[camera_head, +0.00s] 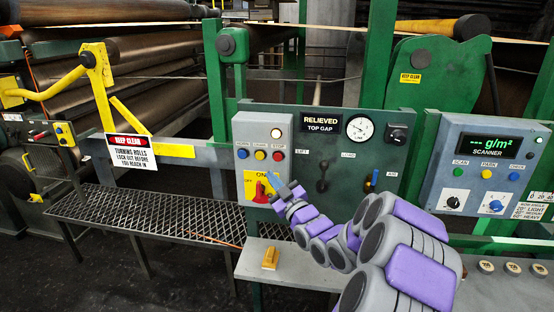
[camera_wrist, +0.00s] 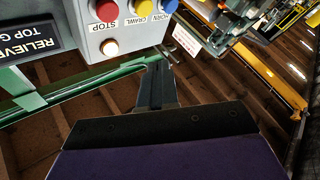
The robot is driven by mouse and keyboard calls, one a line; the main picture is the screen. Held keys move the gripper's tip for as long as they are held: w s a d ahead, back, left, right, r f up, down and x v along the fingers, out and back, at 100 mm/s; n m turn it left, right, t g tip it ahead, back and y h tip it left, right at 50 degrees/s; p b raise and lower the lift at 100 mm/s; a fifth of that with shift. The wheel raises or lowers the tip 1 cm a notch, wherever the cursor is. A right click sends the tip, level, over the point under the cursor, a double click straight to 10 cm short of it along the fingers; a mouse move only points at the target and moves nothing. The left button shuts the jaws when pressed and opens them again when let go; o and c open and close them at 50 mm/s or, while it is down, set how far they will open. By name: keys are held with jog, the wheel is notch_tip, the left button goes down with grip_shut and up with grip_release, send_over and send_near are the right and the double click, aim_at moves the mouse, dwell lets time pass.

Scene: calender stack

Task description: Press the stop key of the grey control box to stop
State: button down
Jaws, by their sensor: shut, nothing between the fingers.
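The grey control box (camera_head: 238,172) is at the left end of the green panel. It has a row of blue, yellow and red keys, and the red stop key (camera_head: 278,156) is the rightmost. A red switch (camera_head: 262,190) on a yellow plate is below. My gripper (camera_head: 272,178) is shut and empty, in front of the box below the stop key. In the wrist view, the stop key (camera_wrist: 106,10) with its STOP label is at the upper left, and my fingers (camera_wrist: 157,85) point up the picture, apart from the key. The gap to the box is hard to judge.
The green panel (camera_head: 340,190) carries a gauge (camera_head: 360,128) and levers. A scanner box (camera_head: 476,165) stands at the right. A shelf (camera_head: 250,262) below holds a small yellow block (camera_head: 270,258). Large rollers (camera_head: 160,60) are behind, with a keep-clear sign (camera_head: 130,151) at the left.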

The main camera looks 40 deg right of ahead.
jog(key=shift+w+d+p, duration=1.15)
jog(key=shift+w+d, duration=0.25)
jog(key=shift+d, duration=0.25)
jog(key=shift+w+d+p, duration=1.1)
jog(key=shift+w+d, duration=0.3)
jog(key=shift+d, duration=0.25)
jog(key=shift+w+d+r+p, duration=0.1)
jog(key=shift+w+d+p, duration=0.2)
jog(key=shift+w+d, duration=0.3)
dwell(0.6)
jog(key=shift+s, duration=0.1)
jog(key=shift+s+a+b, duration=0.55)
jog(key=shift+a+b, duration=0.05)
jog(key=shift+a, duration=0.1)
jog(key=s+a+b, duration=0.3)
jog(key=shift+s+a, duration=0.15)
jog(key=shift+a, duration=0.25)
dwell(0.4)
dwell(0.6)
